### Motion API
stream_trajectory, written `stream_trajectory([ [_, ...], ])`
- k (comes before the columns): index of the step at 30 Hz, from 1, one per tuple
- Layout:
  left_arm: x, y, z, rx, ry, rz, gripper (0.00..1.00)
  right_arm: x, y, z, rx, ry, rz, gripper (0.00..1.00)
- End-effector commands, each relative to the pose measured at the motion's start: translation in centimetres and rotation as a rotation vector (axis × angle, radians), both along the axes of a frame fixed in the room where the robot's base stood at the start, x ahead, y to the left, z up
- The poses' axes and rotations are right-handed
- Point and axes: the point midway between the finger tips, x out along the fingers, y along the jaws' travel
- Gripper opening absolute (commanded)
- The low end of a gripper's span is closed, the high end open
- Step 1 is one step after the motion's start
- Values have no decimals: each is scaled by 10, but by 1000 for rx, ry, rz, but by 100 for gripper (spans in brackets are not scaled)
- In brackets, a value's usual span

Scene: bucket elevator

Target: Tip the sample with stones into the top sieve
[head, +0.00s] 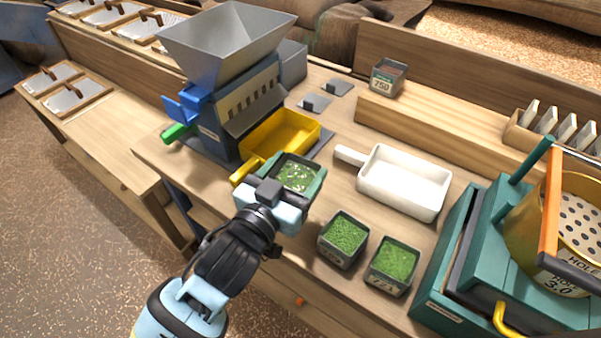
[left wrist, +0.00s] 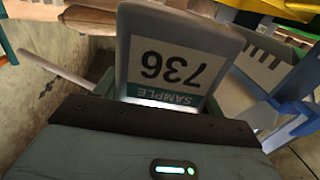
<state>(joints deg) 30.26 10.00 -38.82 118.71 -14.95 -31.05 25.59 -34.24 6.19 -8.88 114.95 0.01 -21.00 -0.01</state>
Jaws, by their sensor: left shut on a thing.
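In the head view this sample box (head: 298,174) is held over the bench front, before the yellow tray. It holds green grain with pale bits among it. The top sieve (head: 570,228) is a gold drum with a holed plate, marked "HOLE 3.0", on the teal machine at the far right, well away from the gripper. Its right side is cut off by the picture edge. My right gripper is not in view.
Two boxes of green grain (head: 343,236) (head: 393,265) stand on the bench front. A white scoop (head: 404,182) lies behind them. A grey hopper machine (head: 228,90) with a yellow tray (head: 282,133) stands at left. Box "750" (head: 388,78) sits on a wooden ledge. An orange bar (head: 553,210) crosses before the sieve.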

Motion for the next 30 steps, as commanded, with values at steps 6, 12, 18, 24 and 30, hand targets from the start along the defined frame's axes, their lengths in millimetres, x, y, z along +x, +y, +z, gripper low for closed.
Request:
stream_trajectory([
  [6,-9,20,-2,-3,2,51,38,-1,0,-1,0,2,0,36],
  [12,-33,80,-12,-2,6,203,38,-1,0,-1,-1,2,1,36],
  [18,-66,147,-25,0,6,367,38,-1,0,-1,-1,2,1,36],
  [24,-96,194,-31,0,2,482,38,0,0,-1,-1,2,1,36],
  [30,-111,214,-33,1,-3,528,38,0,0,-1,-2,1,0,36],
])
